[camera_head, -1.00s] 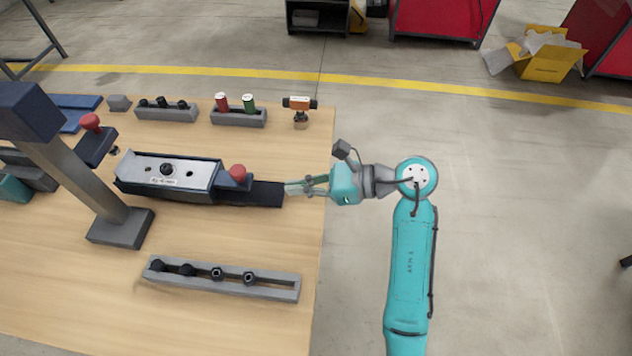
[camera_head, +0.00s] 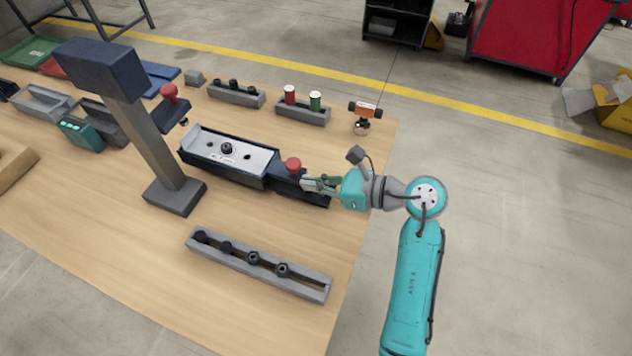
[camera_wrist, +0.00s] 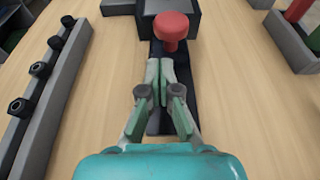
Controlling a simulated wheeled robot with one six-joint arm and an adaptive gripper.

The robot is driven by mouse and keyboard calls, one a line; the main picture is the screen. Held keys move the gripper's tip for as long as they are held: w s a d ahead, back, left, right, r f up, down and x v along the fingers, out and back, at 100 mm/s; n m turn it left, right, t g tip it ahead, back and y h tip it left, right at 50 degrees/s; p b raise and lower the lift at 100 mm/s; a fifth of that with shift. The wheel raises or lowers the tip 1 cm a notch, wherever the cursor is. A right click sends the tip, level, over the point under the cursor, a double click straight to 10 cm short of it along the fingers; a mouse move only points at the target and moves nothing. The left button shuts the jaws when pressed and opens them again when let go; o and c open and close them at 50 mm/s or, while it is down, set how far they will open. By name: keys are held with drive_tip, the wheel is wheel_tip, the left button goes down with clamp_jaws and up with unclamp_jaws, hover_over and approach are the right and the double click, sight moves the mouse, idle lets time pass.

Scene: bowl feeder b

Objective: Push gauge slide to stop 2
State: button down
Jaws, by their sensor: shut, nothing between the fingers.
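The gauge slide is a dark block with a red round knob (camera_head: 293,166), at the right end of a silver-topped plate (camera_head: 222,152) on a dark base (camera_head: 318,199). My gripper (camera_head: 306,184) is shut and empty, low over the dark track just right of the knob. In the wrist view the closed fingertips (camera_wrist: 160,64) point at the red knob (camera_wrist: 171,28), right in front of it. Whether they touch the slide I cannot tell. Any stop marks are too small to read.
A grey rail with several black knobs (camera_head: 258,264) lies in front. Behind are a holder with red and green cylinders (camera_head: 302,108), another with black pegs (camera_head: 236,94), and an orange-topped device (camera_head: 364,117). A dark-headed post (camera_head: 150,140) stands left of the fixture.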

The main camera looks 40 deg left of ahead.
sight(270, 170)
drive_tip(key=a, duration=0.3)
drive_tip(key=s+a, duration=0.1)
drive_tip(key=a, duration=0.2)
drive_tip(key=s+a, duration=0.1)
drive_tip(key=a, duration=0.2)
drive_tip(key=shift+s, duration=0.1)
